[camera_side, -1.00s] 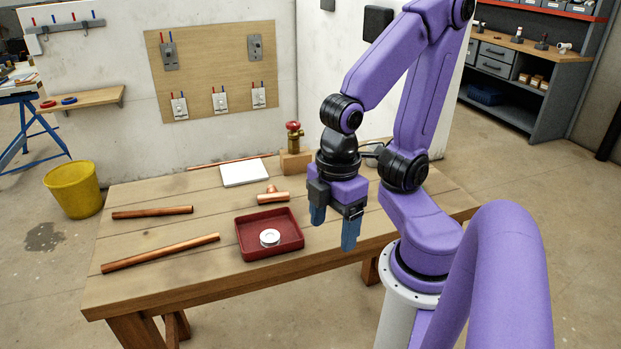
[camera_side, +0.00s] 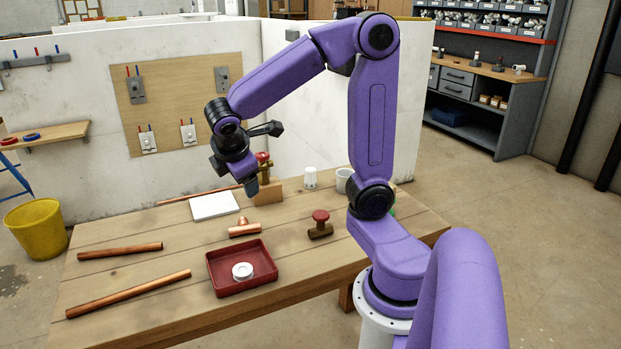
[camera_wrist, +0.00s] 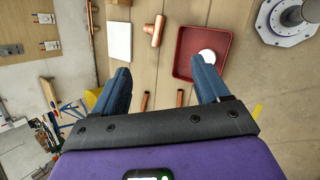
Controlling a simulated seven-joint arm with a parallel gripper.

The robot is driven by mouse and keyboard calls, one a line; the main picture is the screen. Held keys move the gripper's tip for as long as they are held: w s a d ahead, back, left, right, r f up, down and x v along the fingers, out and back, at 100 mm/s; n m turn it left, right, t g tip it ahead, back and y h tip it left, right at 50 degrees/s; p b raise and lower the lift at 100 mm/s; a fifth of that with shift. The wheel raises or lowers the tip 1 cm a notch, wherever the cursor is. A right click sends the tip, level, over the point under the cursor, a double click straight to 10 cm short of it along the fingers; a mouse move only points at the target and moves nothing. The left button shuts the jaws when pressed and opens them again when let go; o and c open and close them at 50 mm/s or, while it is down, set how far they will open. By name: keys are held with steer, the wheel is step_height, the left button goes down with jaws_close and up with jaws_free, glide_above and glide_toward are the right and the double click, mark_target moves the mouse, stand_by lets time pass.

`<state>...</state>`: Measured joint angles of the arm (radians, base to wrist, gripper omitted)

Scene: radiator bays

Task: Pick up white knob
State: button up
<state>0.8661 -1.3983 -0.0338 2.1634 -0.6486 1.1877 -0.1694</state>
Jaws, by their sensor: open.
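A small white upright knob-like cylinder (camera_side: 310,177) stands at the back of the wooden bench, right of the wooden block; I take it as the white knob. I cannot make it out in the wrist view. My gripper (camera_side: 252,188) is above the back of the bench, left of the knob and apart from it. Its far finger is partly hidden in the side view. In the wrist view my gripper (camera_wrist: 163,82) has its blue fingers wide apart with nothing between them.
A red tray (camera_side: 215,282) holds a white ring (camera_side: 242,271). A white cup (camera_side: 343,180) stands right of the knob. A red-topped valve (camera_side: 320,226), a copper tee (camera_side: 244,228), a white plate (camera_side: 214,205), a wooden block (camera_side: 267,191) and copper pipes (camera_side: 130,294) lie around.

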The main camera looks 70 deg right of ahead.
steer(key=w+d+g+h, duration=0.1)
steer(key=w+d+h, duration=0.45)
steer(key=d, duration=0.85)
steer(key=n+g+h, duration=0.4)
steer(key=h, duration=0.2)
glide_above(308, 174)
steer(key=f, duration=1.6)
steer(key=shift+d+f, duration=0.1)
steer(key=shift+d, duration=0.2)
steer(key=shift+f, duration=1.95)
step_height(308, 174, down, 4)
steer(key=shift+s+r, duration=0.1)
steer(key=shift+r, duration=0.15)
steer(key=shift+s+d+f, duration=0.1)
steer(key=shift+d+f, duration=0.05)
steer(key=shift+d, duration=0.3)
steer(key=shift+s+d+f, duration=0.1)
steer(key=shift+d, duration=0.95)
